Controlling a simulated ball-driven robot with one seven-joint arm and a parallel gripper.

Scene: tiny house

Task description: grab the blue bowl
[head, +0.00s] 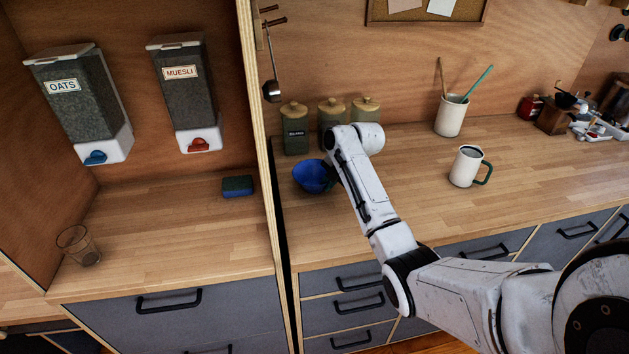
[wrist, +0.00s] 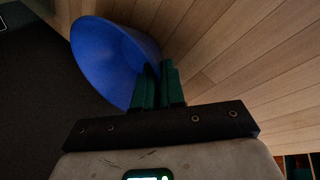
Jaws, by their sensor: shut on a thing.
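The blue bowl (head: 312,176) is at the left end of the right-hand wooden counter, in front of the green canisters. It looks tilted, and I cannot tell whether it touches the counter. In the wrist view the bowl (wrist: 108,58) fills the upper left. My gripper (wrist: 158,85) has its green fingers shut on the bowl's rim.
Several green canisters (head: 295,128) stand just behind the bowl. A wooden divider panel (head: 262,130) rises to its left. A white mug (head: 467,167) and a utensil pot (head: 450,116) stand to the right. The counter between bowl and mug is clear.

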